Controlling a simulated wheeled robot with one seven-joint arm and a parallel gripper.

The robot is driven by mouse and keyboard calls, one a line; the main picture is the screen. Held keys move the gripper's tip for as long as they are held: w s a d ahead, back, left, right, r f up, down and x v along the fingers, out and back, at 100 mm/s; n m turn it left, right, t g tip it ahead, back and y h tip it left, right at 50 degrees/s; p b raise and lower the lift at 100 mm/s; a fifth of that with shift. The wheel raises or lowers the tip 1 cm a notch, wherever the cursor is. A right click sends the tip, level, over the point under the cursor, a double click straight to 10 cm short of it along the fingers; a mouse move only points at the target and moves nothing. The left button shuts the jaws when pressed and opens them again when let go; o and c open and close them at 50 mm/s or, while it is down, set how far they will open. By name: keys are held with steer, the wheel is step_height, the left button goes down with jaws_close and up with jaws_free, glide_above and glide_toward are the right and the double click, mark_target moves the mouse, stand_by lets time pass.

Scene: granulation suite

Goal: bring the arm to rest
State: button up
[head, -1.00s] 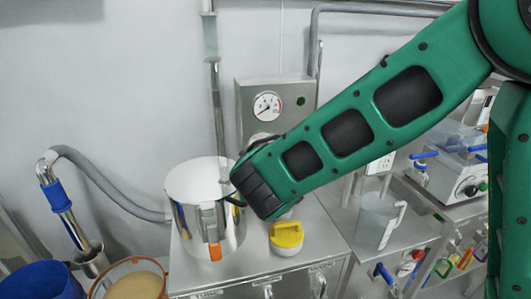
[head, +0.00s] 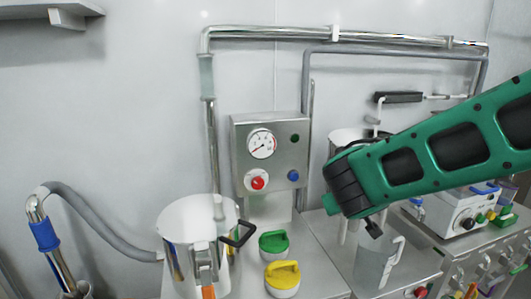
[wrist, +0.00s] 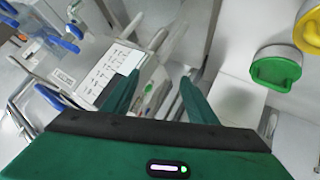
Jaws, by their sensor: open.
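My green arm (head: 440,160) reaches in from the right edge of the head view. Its dark end is over the right-hand bench, in front of a clear jug and a metal vessel. My gripper (wrist: 157,92) shows in the wrist view with its two green fingers spread apart. Nothing is held between them. In the head view I cannot make out the fingers.
A steel pot (head: 198,225) with a black handle, a green-lidded container (head: 273,243) and a yellow-lidded one (head: 283,275) stand on the left bench. A gauge panel (head: 270,150) is behind. The clear jug (head: 374,265) stands below my arm's end.

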steer(key=s+d+f+m+g, duration=0.3)
steer(key=s+d+m+g, duration=0.25)
steer(key=s+d, duration=1.05)
steer(key=s+d+f+m+g+y, duration=0.1)
steer(key=s+g+y, duration=0.3)
steer(key=s, duration=1.3)
steer(key=shift+s+d+m, duration=0.35)
steer(key=shift+s+m, duration=0.05)
steer(key=shift+m, duration=0.45)
steer(key=shift+w+f, duration=0.25)
steer(key=shift+w, duration=0.35)
